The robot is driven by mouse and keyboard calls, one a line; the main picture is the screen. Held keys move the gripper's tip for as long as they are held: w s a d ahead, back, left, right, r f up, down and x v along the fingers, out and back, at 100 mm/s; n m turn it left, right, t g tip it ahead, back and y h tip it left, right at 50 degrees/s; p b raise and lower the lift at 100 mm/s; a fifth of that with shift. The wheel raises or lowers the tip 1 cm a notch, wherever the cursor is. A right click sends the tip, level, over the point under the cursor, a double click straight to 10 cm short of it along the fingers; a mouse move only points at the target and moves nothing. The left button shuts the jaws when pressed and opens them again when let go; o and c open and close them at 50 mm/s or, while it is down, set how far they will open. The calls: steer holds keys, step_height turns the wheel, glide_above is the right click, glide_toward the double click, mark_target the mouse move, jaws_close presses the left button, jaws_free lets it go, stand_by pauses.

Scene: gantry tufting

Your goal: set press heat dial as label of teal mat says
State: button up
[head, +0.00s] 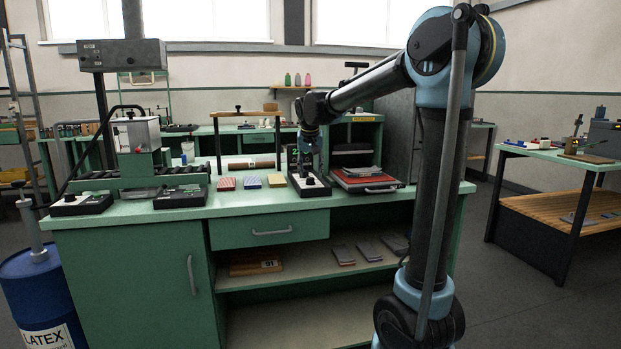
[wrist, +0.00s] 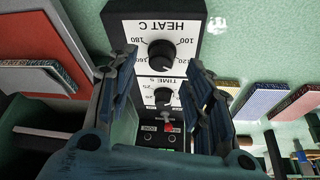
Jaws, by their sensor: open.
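The black press control panel (head: 300,191) lies on the green bench in the head view, under my gripper (head: 308,166). In the wrist view its white face (wrist: 186,13) reads HEAT C, with 180, 100, 160 and 120 around the black heat dial (wrist: 161,53). I cannot read where the dial points. My gripper (wrist: 150,72) is open and empty, its fingers on either side of the dial and apart from it. I cannot make out a teal mat or its label in either view.
Below the heat dial are a TIME S dial (wrist: 162,97) and a red-tipped switch (wrist: 168,126). Small red (head: 225,184), blue (head: 252,183) and yellow (head: 278,181) samples lie left of the panel. A red-and-grey stack (head: 366,180) stands close right. Several mats (head: 343,255) lie on the shelf below.

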steer(key=v, duration=0.8)
steer(key=shift+s+r, duration=0.15)
steer(key=shift+r, duration=0.2)
steer(key=s+d+f+g, duration=0.1)
steer(key=s+d+f, duration=0.5)
steer(key=s+d, duration=0.3)
steer(key=s+d+f, duration=0.6)
steer(key=s+d, duration=0.2)
steer(key=s, duration=0.1)
steer(key=s+d+f, duration=0.3)
steer(key=s+f, duration=0.6)
steer(key=s+d+f+g, duration=0.1)
steer(key=s+d+f, duration=0.3)
steer(key=s+f, duration=0.4)
steer(key=shift+s+f, duration=0.4)
steer(key=shift+f, duration=0.15)
steer(key=shift+w+f, duration=0.2)
steer(key=shift+w, duration=0.3)
